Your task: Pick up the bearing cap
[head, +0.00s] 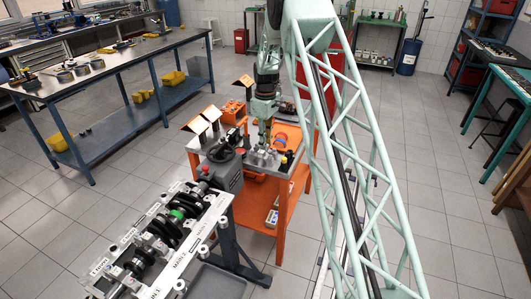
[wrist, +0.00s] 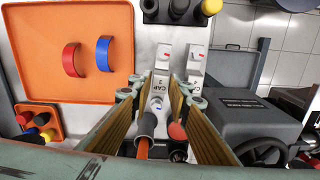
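In the wrist view, my gripper (wrist: 160,84) points down with its two tan-padded fingers apart. A light grey bearing cap (wrist: 162,62) marked "CAP" and a small number lies between and just beyond the fingertips. A second grey cap (wrist: 195,62) stands just right of it, outside the fingers. I cannot tell whether the fingers touch the nearer cap. In the head view, my gripper (head: 262,143) is low over the orange cart's top, close to the small grey caps (head: 263,158). The cart's number labels are too small to read there.
An orange tray (wrist: 30,50) holds a red and a blue curved shell. Black holders with coloured-handled tools (wrist: 180,10) stand beyond the caps. A dark grey machine housing (wrist: 250,130) is on the right. The engine block (head: 160,245) with its crankshaft stands near front left.

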